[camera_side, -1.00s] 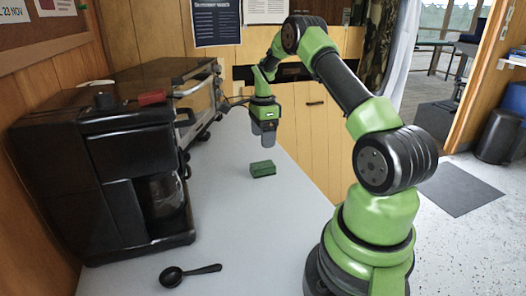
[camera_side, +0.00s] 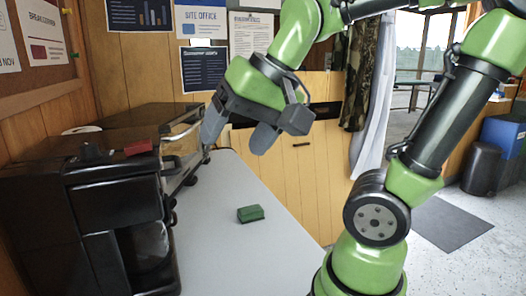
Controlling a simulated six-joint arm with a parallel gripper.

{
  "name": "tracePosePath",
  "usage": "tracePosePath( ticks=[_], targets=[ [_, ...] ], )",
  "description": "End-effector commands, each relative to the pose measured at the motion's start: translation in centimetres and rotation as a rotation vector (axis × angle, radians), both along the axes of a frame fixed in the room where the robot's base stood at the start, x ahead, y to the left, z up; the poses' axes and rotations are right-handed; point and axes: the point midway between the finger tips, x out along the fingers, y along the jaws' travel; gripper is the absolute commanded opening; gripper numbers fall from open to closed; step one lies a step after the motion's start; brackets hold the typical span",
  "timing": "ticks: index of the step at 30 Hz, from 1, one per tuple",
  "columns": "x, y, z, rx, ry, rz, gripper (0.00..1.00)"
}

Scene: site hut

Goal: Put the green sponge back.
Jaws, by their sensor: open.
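The green sponge (camera_side: 250,213) lies flat on the pale grey counter, right of the coffee maker, with clear space around it. My gripper (camera_side: 237,134) is open and empty, its two grey fingers wide apart. The sponge is fully visible and apart from the fingers.
A black coffee maker (camera_side: 95,210) with a glass jug stands at the left of the counter (camera_side: 225,260). A red block (camera_side: 138,147) is on top of it. A toaster oven (camera_side: 150,125) stands behind. The counter's right side is clear.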

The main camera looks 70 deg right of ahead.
Motion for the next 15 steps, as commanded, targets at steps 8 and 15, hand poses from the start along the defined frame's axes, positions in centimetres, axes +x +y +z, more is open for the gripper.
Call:
tracePosePath(
  ticks=[8,15],
  targets=[
    [-4.6,2.5,-1.1,-0.091,-0.125,0.276,0.73],
    [-4.8,2.6,-1.2,-0.095,-0.13,0.291,0.73]
  ],
)
